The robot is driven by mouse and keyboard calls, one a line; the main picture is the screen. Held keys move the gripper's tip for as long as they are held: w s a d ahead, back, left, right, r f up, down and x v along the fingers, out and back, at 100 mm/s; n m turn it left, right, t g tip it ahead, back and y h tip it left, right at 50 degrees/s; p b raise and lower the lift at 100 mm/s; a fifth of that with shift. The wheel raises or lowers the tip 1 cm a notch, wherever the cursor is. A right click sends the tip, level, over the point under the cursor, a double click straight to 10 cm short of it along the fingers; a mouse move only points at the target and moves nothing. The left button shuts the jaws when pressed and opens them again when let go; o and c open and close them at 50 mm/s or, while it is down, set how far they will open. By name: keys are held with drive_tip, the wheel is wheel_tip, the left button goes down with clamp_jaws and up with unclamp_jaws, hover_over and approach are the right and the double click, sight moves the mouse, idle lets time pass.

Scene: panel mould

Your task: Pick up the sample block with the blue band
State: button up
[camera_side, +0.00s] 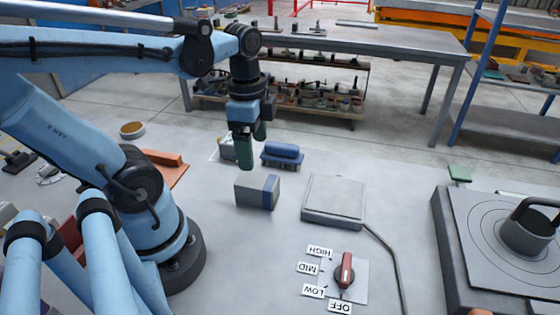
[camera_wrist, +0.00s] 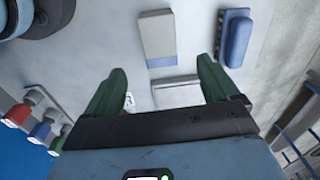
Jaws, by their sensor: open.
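The sample block (camera_side: 250,191) is a grey box with a blue band (camera_side: 270,192) near its right end. It lies on the grey table, and in the wrist view the block (camera_wrist: 156,30) is beyond the fingertips, its blue band towards me. My gripper (camera_side: 253,148) points down above and slightly behind the block in the side view, apart from it.
A blue-topped block (camera_side: 282,152) lies behind the sample block, close to my gripper. A grey square plate (camera_side: 334,198) lies to its right. A red dial knob (camera_side: 345,271) with labels is in front. A large mould (camera_side: 455,245) with a black handle stands at right.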

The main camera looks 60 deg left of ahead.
sight(257, 180)
drive_tip(key=shift+s+a, duration=0.1)
drive_tip(key=shift+s, duration=0.1)
drive_tip(key=shift+f+m, duration=0.15)
drive_tip(key=shift+m, duration=0.15)
drive_tip(key=shift+f, duration=3.2)
drive_tip(key=shift+w+f, duration=0.2)
drive_tip(key=shift+f, duration=0.6)
drive_tip(key=shift+w+f, duration=0.2)
drive_tip(key=shift+f, duration=1.65)
drive_tip(key=shift+c, duration=0.4)
drive_tip(key=c, duration=1.2)
